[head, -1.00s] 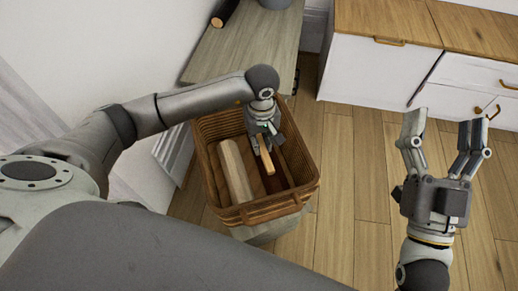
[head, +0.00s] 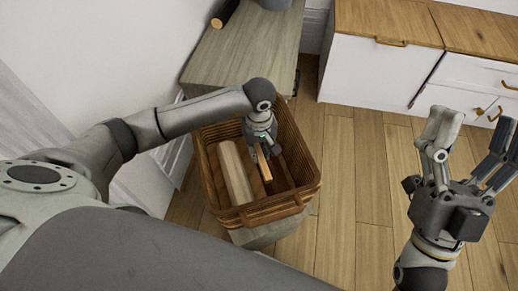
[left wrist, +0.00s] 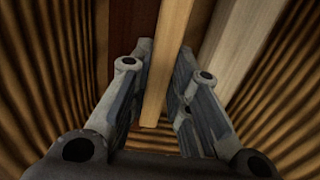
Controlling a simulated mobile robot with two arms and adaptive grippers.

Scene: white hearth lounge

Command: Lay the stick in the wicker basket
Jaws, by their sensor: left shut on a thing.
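The wicker basket (head: 309,193) is brown, open-topped and rectangular, and stands left of centre in the head view. My left gripper (head: 263,155) reaches down inside it, shut on a slim light-brown stick (head: 266,172). In the left wrist view the stick (left wrist: 165,70) runs between the two fingers, with ribbed basket walls on both sides. I cannot tell whether the stick touches the basket floor. My right gripper (head: 475,125) is open and empty, held up at the right, well away from the basket.
A thicker pale wood piece (head: 235,172) lies in the basket left of the stick. A grey-wood bench (head: 235,62) stands behind, with a dark log (head: 225,13) on it. A white cabinet (head: 372,72) is at the back. The plank floor (head: 345,225) is clear.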

